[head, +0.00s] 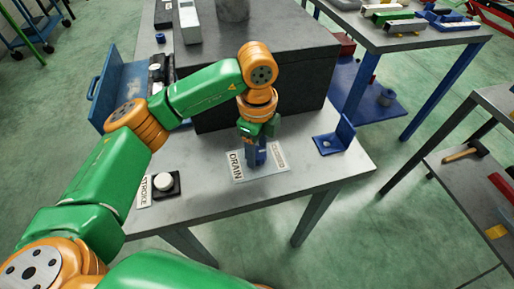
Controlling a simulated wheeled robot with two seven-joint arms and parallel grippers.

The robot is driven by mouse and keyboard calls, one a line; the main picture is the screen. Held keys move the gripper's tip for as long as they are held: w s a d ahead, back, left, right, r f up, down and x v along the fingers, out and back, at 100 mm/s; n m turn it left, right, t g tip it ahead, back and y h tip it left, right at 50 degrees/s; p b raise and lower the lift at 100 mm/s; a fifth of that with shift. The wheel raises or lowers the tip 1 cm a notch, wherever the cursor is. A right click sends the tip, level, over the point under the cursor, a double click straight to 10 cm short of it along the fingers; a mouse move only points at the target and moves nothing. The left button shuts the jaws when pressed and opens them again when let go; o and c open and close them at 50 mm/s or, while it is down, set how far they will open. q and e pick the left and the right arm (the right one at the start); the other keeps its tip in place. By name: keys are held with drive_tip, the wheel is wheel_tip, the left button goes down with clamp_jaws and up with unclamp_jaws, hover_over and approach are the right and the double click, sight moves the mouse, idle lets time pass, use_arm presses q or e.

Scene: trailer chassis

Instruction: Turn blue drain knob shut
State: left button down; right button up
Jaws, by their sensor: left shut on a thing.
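The blue drain knob (257,157) stands on the table behind the white DRAIN label plate (238,168). My left gripper (258,146) points down over the knob and is shut on it. The gripper hides the knob's upper part, so its exact turn angle cannot be told. A smaller label with orange-red lettering (279,159) lies just right of the knob. My right gripper is not in view.
A large dark block (310,85) stands close behind the gripper. A blue angled bracket (335,138) is to the right. A white STROKE button (164,183) is at the left front. A blue open panel (120,85) stands at the left back.

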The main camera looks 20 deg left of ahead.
sight(257, 152)
use_arm(q)
drive_tip(key=shift+c, duration=1.3)
unclamp_jaws()
wheel_tip(257, 152, up, 7)
drive_tip(key=shift+r, duration=0.1)
